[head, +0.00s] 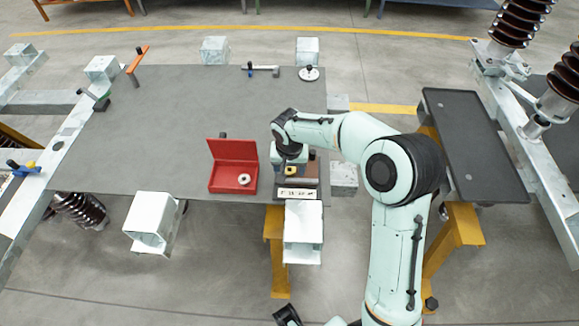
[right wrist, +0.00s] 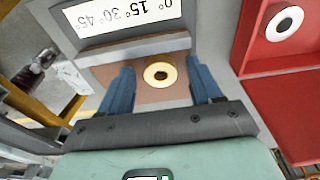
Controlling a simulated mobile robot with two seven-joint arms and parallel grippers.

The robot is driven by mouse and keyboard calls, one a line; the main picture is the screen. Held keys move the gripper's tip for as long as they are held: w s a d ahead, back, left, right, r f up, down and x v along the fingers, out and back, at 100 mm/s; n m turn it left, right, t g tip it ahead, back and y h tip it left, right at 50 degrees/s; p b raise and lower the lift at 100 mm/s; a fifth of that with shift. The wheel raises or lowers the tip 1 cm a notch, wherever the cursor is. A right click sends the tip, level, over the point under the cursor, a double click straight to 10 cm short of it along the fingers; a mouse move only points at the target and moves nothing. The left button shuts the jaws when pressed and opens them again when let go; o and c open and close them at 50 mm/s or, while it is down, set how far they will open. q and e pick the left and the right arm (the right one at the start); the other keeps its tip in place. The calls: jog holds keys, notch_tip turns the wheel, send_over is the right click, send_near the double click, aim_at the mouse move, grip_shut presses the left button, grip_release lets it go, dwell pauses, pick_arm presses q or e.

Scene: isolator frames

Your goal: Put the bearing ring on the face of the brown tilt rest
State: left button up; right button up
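The brown tilt rest (right wrist: 118,80) lies under my right gripper, with a grey bar and a white angle scale (right wrist: 125,14) beside its brown face. A brass-coloured bearing ring (right wrist: 159,75) with a dark centre lies on the brown face in the right wrist view. My right gripper (right wrist: 160,68) has its two blue fingers apart on either side of this ring, with a gap at each side. In the head view the right gripper (head: 290,168) is over the rest and hides part of it. The left gripper is not in view.
An open red box (head: 222,186) stands left of the rest, with a pale metal ring (head: 244,179) inside. The grey table (head: 150,130) is largely clear to the left. A dark tray (head: 465,135) is at the right. White square posts (head: 148,225) stand at the table's front edge.

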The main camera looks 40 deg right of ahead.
jog(key=shift+r, duration=0.1)
jog(key=shift+r, duration=0.3)
notch_tip(320, 180, up, 12)
jog(key=s+a+p, duration=0.1)
jog(key=shift+s+f, duration=0.15)
jog(key=shift+f, duration=0.1)
jog(key=shift+a+f, duration=0.1)
jog(key=shift+a, duration=0.05)
dwell(0.3)
